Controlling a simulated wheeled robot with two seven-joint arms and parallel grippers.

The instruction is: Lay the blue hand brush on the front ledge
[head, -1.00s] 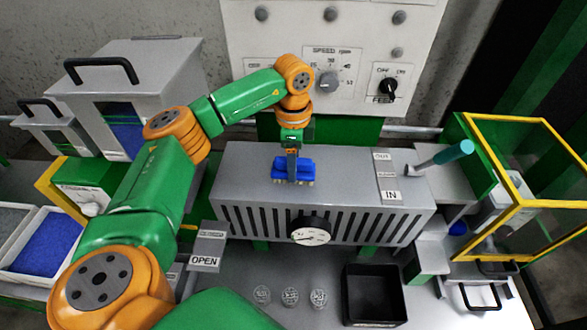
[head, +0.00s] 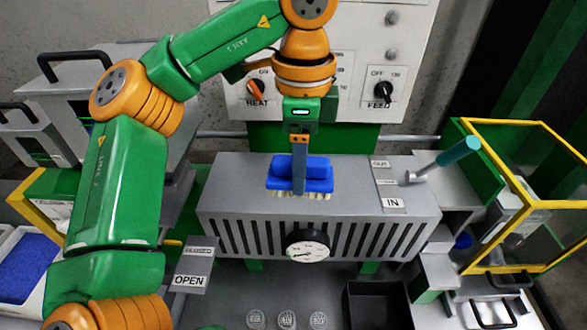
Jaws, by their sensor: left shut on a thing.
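The blue hand brush (head: 316,173) with pale bristles hangs bristles-down in my left gripper (head: 299,180), in the middle of the head view. The gripper is shut on it, and a grey finger covers part of the brush's front. The brush shows in front of the slotted grey housing's top (head: 235,185); whether its bristles touch that surface I cannot tell. My right gripper is not in view. I cannot tell which surface is the front ledge.
A dial gauge (head: 307,246) sits on the housing's front. A teal-handled lever (head: 457,153) rises at its right, beside a yellow-framed guard (head: 525,204). A black tray (head: 374,304) and several round discs (head: 287,320) lie in front. An OPEN/CLOSED plate (head: 190,275) is at left.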

